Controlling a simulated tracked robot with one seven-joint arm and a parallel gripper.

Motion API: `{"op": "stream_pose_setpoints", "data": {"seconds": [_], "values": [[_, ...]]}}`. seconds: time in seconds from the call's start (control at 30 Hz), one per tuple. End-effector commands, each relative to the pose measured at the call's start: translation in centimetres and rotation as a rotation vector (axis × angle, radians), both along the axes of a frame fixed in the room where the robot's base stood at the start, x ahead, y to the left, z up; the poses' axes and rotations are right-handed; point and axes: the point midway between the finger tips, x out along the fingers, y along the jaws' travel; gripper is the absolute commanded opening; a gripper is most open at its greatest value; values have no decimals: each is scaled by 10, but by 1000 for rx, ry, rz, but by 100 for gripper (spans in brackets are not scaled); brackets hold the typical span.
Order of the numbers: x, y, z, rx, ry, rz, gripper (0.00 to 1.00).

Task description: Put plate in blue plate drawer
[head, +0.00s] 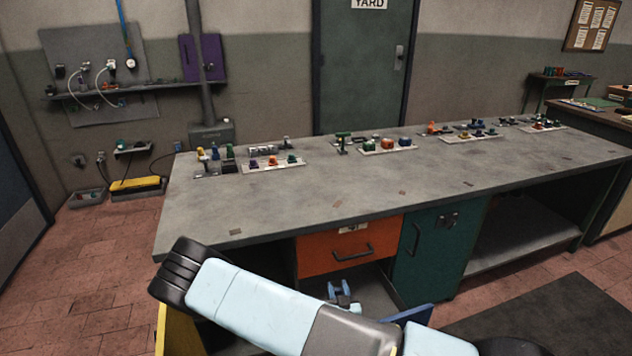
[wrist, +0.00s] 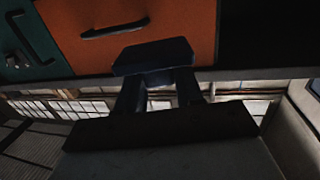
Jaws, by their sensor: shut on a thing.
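In the wrist view my gripper (wrist: 158,82) is shut on a dark blue slab, which looks to be the plate (wrist: 153,56). The slab lies across the fingertips, with the orange drawer behind it. In the head view my own arm crosses the foreground and hides much of the space below the bench. The blue drawer (head: 416,316) stands open below the orange drawer; its blue front shows right of my arm. A small blue shape (head: 340,293) shows over its grey interior; I cannot tell whether it belongs to my gripper or lies inside.
The orange drawer (head: 348,246) is shut above the open one. A teal cabinet (head: 436,250) stands to its right. The grey workbench top (head: 290,192) carries trays of small parts along its back. A yellow panel (head: 161,330) shows at lower left.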

Motion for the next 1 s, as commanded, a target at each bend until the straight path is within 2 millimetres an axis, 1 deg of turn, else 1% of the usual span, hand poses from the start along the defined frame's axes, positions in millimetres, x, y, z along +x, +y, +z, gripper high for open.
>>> {"op": "stream_pose_setpoints", "data": {"seconds": [0.03, 0.1, 0.4, 0.5, 0.7, 0.9, 1.0], "values": [[13, -15, 13, 2, -5, -16, 0], [29, -32, 28, 2, -5, -28, 0], [94, -101, 90, 4, -6, -80, 0], [112, -120, 106, 4, -5, -93, 0], [138, -148, 131, 4, -4, -113, 0], [160, -172, 151, 3, -5, -130, 0], [157, -171, 144, 3, 6, -131, 0]]}}
